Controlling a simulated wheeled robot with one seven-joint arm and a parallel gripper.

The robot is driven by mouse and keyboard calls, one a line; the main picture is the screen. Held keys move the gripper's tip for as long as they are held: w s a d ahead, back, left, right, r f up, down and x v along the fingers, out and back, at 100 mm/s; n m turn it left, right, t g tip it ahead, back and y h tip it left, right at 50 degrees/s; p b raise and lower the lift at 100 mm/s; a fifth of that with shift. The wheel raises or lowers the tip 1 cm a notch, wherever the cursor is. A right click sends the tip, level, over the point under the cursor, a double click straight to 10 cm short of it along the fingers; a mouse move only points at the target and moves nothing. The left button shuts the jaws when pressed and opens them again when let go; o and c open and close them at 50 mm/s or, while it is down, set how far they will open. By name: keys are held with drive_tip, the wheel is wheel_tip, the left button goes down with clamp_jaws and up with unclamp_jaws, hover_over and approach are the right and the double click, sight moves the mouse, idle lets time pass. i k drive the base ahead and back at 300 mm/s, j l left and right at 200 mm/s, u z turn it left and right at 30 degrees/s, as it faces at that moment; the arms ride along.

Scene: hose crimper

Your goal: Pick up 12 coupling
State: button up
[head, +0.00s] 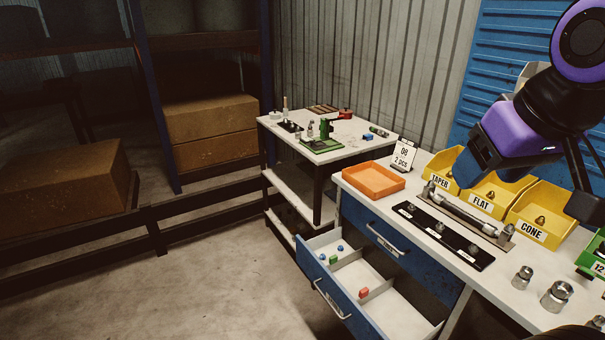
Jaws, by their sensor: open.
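Several silver metal couplings stand on the right bench: a small one (522,277), a larger one (556,295), and another (597,323) cut by the right edge. I cannot read a size on any of them. A green bin (588,262) at the right edge carries a label starting with "12"; it is cut off. My arm comes in at the upper right. My gripper (586,203) shows only in part at the right edge, above the bench and apart from the couplings. It is open, with nothing seen in it.
Yellow bins labelled TAPER (440,182), FLAT (481,207) and CONE (532,235) line the bench back. Before them are a metal bar fixture (465,214) and a black strip (420,222). An orange tray (373,180) is at left. An open drawer (335,290) juts out below.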

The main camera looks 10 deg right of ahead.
sight(556, 297)
drive_tip(key=z, duration=1.55)
drive_tip(key=k+j+z, duration=0.2)
drive_tip(key=k+j, duration=0.1)
drive_tip(key=j, duration=0.05)
